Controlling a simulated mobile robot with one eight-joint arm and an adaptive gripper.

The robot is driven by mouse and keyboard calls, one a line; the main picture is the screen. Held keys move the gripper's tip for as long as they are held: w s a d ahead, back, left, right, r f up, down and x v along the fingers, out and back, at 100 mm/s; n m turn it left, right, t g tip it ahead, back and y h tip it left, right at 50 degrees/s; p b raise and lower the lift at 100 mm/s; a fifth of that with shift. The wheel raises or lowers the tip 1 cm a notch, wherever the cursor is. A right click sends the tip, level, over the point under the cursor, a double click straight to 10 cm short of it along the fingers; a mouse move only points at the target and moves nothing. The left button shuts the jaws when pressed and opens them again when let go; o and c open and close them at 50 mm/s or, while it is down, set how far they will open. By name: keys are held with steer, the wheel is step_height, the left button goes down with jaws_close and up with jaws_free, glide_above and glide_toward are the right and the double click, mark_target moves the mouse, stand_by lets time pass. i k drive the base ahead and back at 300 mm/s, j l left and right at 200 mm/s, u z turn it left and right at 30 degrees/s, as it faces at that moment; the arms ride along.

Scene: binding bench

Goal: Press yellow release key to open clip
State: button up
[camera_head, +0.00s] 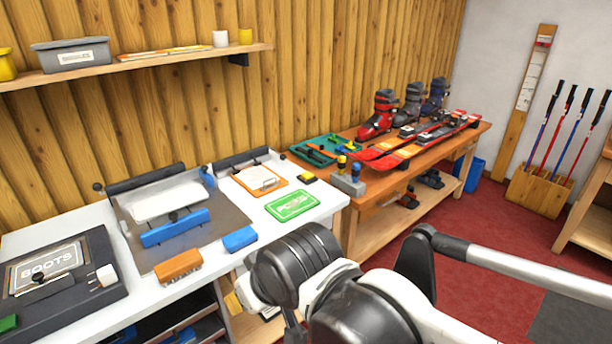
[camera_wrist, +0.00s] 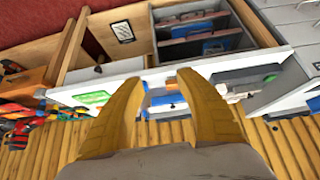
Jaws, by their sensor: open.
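A small black block with a yellow top (camera_head: 307,178) lies on the white bench, right of an orange clipboard (camera_head: 260,180) that holds a paper and a clip. I cannot tell for sure whether this yellow top is the release key. My gripper (camera_wrist: 160,77) shows in the wrist view as two tan fingers spread apart, with nothing between them. It is above the bench and apart from it. The black block cannot be made out in the wrist view. In the head view my arm hides part of the bench's front.
On the white bench (camera_head: 325,206) are a green card (camera_head: 292,205), a blue block (camera_head: 239,239), an orange brush (camera_head: 178,266), a metal plate with a blue bar (camera_head: 175,228) and a dark BOOTS board (camera_head: 85,287).

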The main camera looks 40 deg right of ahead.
mark_target(307, 175)
steer(key=i+l, duration=0.3)
steer(key=i+l+z, duration=0.1)
steer(key=i+l, duration=0.2)
steer(key=i, duration=0.25)
steer(key=i+l, duration=0.3)
steer(key=i+z, duration=0.05)
steer(key=i, duration=0.05)
